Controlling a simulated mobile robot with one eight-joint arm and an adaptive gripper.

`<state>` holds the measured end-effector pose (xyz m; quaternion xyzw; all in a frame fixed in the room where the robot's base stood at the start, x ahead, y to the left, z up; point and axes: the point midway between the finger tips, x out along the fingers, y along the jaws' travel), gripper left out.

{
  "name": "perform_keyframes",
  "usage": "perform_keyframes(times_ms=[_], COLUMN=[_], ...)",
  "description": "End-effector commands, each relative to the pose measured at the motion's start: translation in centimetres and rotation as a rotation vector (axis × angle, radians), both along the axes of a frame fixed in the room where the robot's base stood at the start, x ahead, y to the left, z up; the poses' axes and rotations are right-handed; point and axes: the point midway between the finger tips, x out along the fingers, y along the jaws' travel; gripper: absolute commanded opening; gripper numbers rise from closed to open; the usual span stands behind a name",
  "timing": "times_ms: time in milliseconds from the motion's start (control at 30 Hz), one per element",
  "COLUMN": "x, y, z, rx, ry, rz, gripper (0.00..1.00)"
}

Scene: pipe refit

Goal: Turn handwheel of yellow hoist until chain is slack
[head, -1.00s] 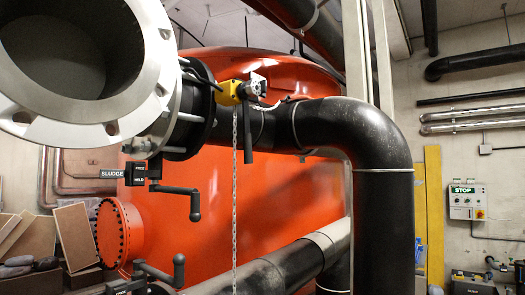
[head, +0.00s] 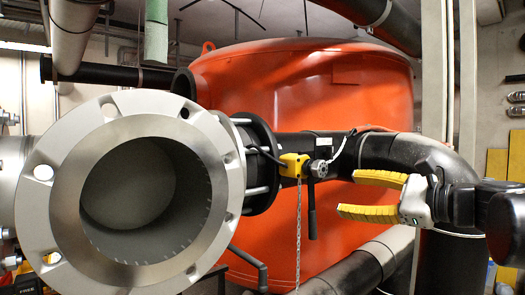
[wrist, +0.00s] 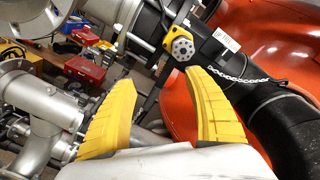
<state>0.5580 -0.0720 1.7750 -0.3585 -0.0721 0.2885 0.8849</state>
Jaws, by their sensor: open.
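The yellow hoist (head: 293,165) hangs at the black pipe near the flange in the head view, with a round grey handwheel (head: 319,168) on its right side. Its chain (head: 298,225) hangs straight down, and a dark lever (head: 312,212) hangs beside it. In the wrist view the handwheel (wrist: 181,47) faces me beyond the fingertips, near the right finger. My gripper (head: 354,195) has yellow fingers, is open and empty, and stands to the right of the hoist in the head view, apart from it. In the wrist view my gripper (wrist: 160,75) points towards the hoist.
A large grey flanged pipe end (head: 130,190) fills the left foreground. A red tank (head: 300,95) stands behind. The black pipe (head: 395,148) bends down behind my arm. A second chain (wrist: 245,78) runs along the pipe in the wrist view. Red boxes (wrist: 85,68) lie below at left.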

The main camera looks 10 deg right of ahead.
Motion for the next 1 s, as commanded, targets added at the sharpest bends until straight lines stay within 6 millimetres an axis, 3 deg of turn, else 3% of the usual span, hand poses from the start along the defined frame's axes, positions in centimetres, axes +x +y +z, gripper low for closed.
perform_keyframes(times_ms=[33, 167, 367, 700, 1000], x=[0.3, 0.7, 2.8, 8.1, 9.6], y=[-0.9, -1.9, -0.5, 3.1, 4.0], z=[2.3, 4.3, 4.3, 4.3, 4.2], rx=[0.042, 0.108, 0.115, 0.112, 0.111], ry=[-0.008, -0.02, -0.021, -0.021, -0.021], rz=[-0.011, -0.021, -0.017, -0.018, -0.021], gripper=[0.62, 0.62, 0.62, 0.62, 0.62])
